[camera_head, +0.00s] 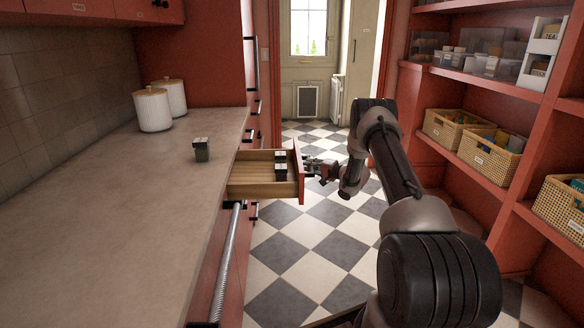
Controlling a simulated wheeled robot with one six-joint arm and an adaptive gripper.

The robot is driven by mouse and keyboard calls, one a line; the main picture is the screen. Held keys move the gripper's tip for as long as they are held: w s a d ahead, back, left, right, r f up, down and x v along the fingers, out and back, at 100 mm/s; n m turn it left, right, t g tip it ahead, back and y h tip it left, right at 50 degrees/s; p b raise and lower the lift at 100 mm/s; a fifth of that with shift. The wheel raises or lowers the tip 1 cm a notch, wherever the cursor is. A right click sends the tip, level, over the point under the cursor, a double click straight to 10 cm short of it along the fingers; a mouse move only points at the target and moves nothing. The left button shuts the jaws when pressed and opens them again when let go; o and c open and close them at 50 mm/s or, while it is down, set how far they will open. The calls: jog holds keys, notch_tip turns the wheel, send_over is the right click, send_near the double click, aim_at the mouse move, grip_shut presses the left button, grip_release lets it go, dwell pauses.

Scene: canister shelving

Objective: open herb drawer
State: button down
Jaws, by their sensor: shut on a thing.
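The herb drawer (258,188) is a wooden drawer with a red front, and it stands pulled out from the cabinet under the counter. Two small dark-topped jars (281,168) are inside, near its front end. My gripper (314,170) is at the outer side of the red drawer front, shut on the drawer handle. The handle itself is mostly hidden by the fingers at this size. My arm reaches to it from the lower right.
Red shelves (480,82) with woven baskets (490,150) line the right side. The checkered floor (312,240) between is clear.

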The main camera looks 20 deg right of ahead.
jog(key=s+d, duration=0.3)
jog(key=d, duration=0.5)
jog(key=shift+d, duration=0.35)
jog(key=c, duration=1.4)
grip_release()
jog(key=v, duration=1.2)
jog(key=shift+d, duration=0.1)
jog(key=shift+w, duration=0.1)
